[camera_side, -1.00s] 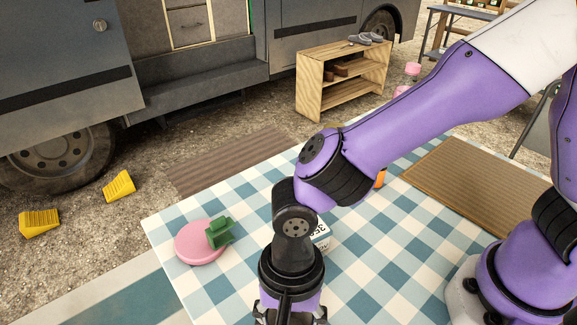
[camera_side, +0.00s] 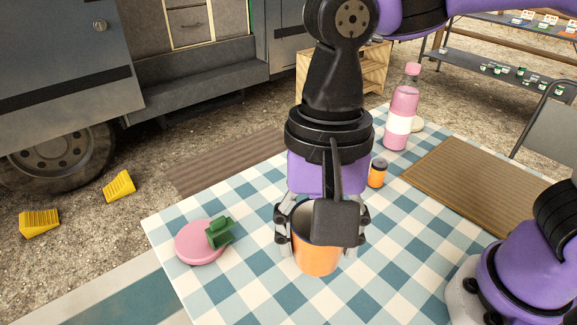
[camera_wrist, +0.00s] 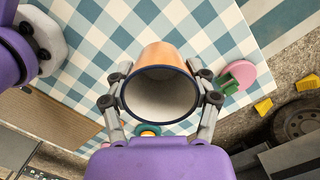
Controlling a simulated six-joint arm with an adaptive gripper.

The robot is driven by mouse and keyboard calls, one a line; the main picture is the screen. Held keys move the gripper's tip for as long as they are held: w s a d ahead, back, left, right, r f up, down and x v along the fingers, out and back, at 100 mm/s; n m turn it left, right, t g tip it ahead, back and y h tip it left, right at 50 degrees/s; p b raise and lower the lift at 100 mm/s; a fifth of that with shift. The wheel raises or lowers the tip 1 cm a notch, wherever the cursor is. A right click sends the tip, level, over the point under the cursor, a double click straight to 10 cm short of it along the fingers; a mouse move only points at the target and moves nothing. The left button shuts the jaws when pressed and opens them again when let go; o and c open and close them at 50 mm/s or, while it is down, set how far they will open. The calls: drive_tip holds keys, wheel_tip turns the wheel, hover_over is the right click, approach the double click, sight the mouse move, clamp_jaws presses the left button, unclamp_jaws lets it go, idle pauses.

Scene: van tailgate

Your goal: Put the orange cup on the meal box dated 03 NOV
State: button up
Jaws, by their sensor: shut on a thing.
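The orange cup (camera_side: 316,258) is upright between the fingers of my gripper (camera_side: 318,238), which is shut on it. In the wrist view the cup (camera_wrist: 160,55) shows its dark blue rim and pale, empty-looking inside, with a finger of my gripper (camera_wrist: 160,98) on either side. I cannot tell from these views whether the cup's base touches anything below. No meal box and no date can be made out now; the area behind and under the cup is hidden.
A pink round item (camera_side: 199,243) with a green piece (camera_side: 220,233) lies left of the cup. A small orange jar (camera_side: 377,173) and a pink bottle (camera_side: 401,112) stand behind to the right. A brown mat (camera_side: 475,190) lies right.

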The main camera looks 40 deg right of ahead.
drive_tip(key=shift+w+d+r, duration=0.15)
drive_tip(key=shift+w+d, duration=0.15)
drive_tip(key=shift+d, duration=0.3)
drive_tip(key=shift+w+d+r, duration=0.1)
drive_tip(key=shift+w+d, duration=0.2)
drive_tip(key=shift+d, duration=0.3)
drive_tip(key=w+d+f, duration=0.1)
drive_tip(key=w+f, duration=0.1)
drive_tip(key=w+d+f, duration=0.2)
drive_tip(key=w, duration=0.1)
drive_tip(key=w+d+f, duration=0.2)
drive_tip(key=w, duration=0.1)
drive_tip(key=shift+w+d, duration=0.15)
drive_tip(key=shift+d, duration=0.1)
drive_tip(key=shift+w+f, duration=0.1)
drive_tip(key=shift+f, duration=2)
drive_tip(key=o, duration=1.2)
drive_tip(key=shift+f, duration=0.15)
